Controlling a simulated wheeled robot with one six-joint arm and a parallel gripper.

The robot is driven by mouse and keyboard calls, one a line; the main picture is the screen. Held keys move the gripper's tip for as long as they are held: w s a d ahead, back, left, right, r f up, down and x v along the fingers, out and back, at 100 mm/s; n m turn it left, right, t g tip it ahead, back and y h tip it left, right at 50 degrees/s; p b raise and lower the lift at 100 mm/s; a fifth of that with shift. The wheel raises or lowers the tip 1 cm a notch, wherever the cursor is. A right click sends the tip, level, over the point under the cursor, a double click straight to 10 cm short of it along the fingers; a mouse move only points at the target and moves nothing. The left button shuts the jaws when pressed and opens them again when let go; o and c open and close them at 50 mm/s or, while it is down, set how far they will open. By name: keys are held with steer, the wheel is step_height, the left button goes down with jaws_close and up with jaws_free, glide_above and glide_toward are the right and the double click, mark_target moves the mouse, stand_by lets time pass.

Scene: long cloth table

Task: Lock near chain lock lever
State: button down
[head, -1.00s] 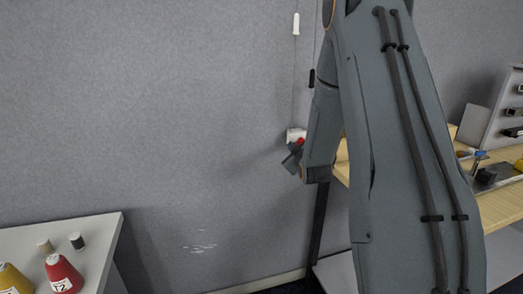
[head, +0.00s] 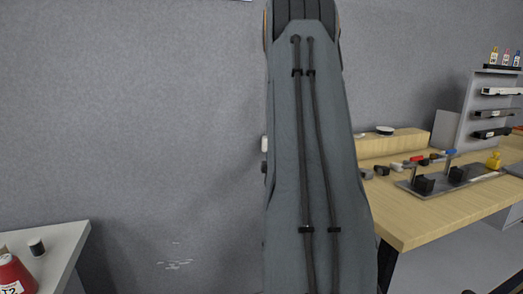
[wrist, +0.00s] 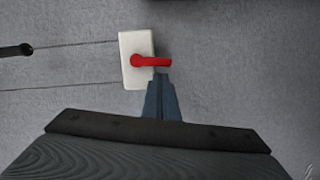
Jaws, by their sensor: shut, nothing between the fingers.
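The chain lock is a small white block (wrist: 130,75) on the grey wall in the wrist view. Its red lever (wrist: 150,62) points right in that picture, with its free end past the block's edge. My gripper (wrist: 160,82) is shut and empty. Its fingertips are just below the lever's free end; I cannot tell if they touch it. In the head view my arm hides the gripper and the lever.
Two thin cords run left from the block, one carrying a black knob (wrist: 14,51). Bare wall and floor lie between.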

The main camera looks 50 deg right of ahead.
steer(key=s+a+b, duration=0.1)
steer(key=s+a, duration=0.5)
steer(key=a, duration=0.3)
steer(key=shift+s+a+r+b, duration=0.15)
steer(key=shift+a+r+b, duration=0.15)
steer(key=shift+r, duration=0.1)
